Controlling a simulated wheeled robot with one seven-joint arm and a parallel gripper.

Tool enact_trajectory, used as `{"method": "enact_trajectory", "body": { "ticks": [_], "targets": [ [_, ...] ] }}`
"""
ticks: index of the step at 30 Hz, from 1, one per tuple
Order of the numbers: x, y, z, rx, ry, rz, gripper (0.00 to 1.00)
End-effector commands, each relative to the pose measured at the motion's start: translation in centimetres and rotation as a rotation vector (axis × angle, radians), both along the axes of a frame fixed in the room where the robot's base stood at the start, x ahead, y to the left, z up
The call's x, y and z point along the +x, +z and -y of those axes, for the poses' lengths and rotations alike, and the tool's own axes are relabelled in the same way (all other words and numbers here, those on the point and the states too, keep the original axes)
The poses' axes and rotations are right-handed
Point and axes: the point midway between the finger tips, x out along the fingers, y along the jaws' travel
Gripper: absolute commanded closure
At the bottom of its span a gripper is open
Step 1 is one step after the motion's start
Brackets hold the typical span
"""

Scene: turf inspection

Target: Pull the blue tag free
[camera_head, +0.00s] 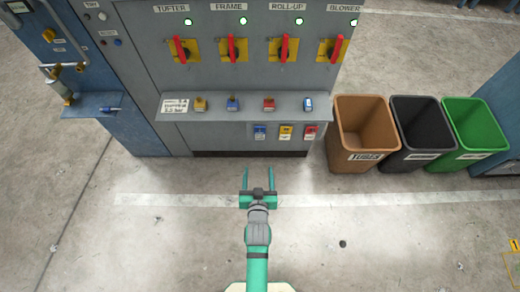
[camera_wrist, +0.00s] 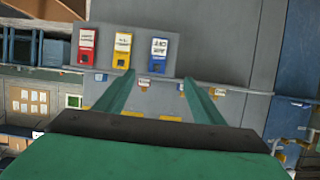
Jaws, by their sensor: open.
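The blue tag (camera_head: 260,131) hangs in a row under the front edge of a grey shelf, at the left of a yellow tag (camera_head: 286,131) and a red tag (camera_head: 310,131). In the wrist view the order is reversed: the blue tag (camera_wrist: 158,55) is right of the yellow tag (camera_wrist: 122,50) and red tag (camera_wrist: 87,47). My gripper (camera_head: 259,178) is open and empty, its two green fingers pointing toward the cabinet. It is in front of the blue tag and apart from it. In the wrist view the fingertips (camera_wrist: 159,80) are nearly in line with the blue tag.
The shelf (camera_head: 223,110) carries several small padlock-like items and a card. Red-handled switches (camera_head: 232,48) are above it. Brown (camera_head: 362,130), black (camera_head: 418,135) and green (camera_head: 474,135) bins stand at the right. A blue cabinet with a small ledge (camera_head: 97,104) is left. Floor around my arm is clear.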

Motion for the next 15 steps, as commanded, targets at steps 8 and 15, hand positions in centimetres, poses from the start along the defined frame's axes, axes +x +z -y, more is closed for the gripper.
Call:
{"method": "enact_trajectory", "body": {
  "ticks": [8, 15],
  "targets": [
    [8.5, 0.1, 0.5, -0.008, 0.007, -0.026, 0.38],
    [10.7, 0.0, 0.6, -0.010, 0.007, -0.037, 0.38]
  ]
}}
